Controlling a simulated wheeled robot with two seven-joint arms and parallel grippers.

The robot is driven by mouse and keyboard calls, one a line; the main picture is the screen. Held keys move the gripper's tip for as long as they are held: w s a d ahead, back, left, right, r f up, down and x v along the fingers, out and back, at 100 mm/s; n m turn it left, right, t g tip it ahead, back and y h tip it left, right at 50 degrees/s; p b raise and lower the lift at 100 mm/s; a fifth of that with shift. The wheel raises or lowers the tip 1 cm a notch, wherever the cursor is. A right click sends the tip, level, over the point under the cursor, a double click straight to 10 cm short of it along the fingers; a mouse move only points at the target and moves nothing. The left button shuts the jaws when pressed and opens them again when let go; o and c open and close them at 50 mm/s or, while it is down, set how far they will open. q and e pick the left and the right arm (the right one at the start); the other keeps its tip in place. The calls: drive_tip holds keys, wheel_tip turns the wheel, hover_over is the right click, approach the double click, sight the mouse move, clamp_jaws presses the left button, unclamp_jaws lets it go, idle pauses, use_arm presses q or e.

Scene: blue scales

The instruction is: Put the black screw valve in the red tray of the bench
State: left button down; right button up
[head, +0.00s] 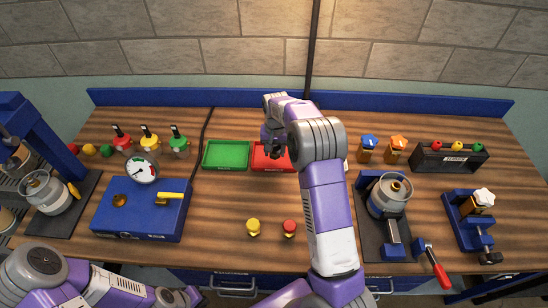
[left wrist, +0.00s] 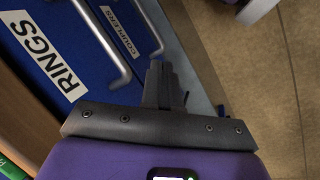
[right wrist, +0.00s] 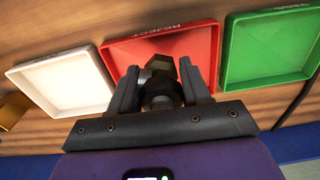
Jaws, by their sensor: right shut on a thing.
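The black screw valve (right wrist: 160,92), dark with a brass-coloured end, sits between the fingers of my right gripper (right wrist: 160,78). In the right wrist view it appears in front of the red tray (right wrist: 200,42), labelled REJECT. In the head view my right gripper (head: 272,150) is over the red tray (head: 260,163), whose right part is hidden by my arm. The height of the valve above the tray floor is hard to tell. My left gripper (left wrist: 163,82) is shut and empty, low in front of the bench's blue drawers.
A green tray (head: 226,155) lies left of the red tray, and a white tray (right wrist: 65,82) lies on its other side. A blue box with a gauge (head: 142,208) stands at left. Yellow (head: 253,227) and red (head: 289,228) knobs stand at the front. Burner-like apparatus (head: 385,205) stands right of my arm.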

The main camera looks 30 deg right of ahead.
sight(274, 154)
drive_tip(key=shift+w+f, duration=0.1)
drive_tip(key=shift+f, duration=2.3)
drive_tip(key=shift+f, duration=0.1)
drive_tip(key=o, duration=1.3)
drive_tip(key=shift+c, duration=0.2)
drive_tip(key=shift+r, duration=0.2)
wheel_tip(274, 154, up, 12)
drive_tip(key=shift+f+p, duration=0.1)
drive_tip(key=shift+p, duration=0.25)
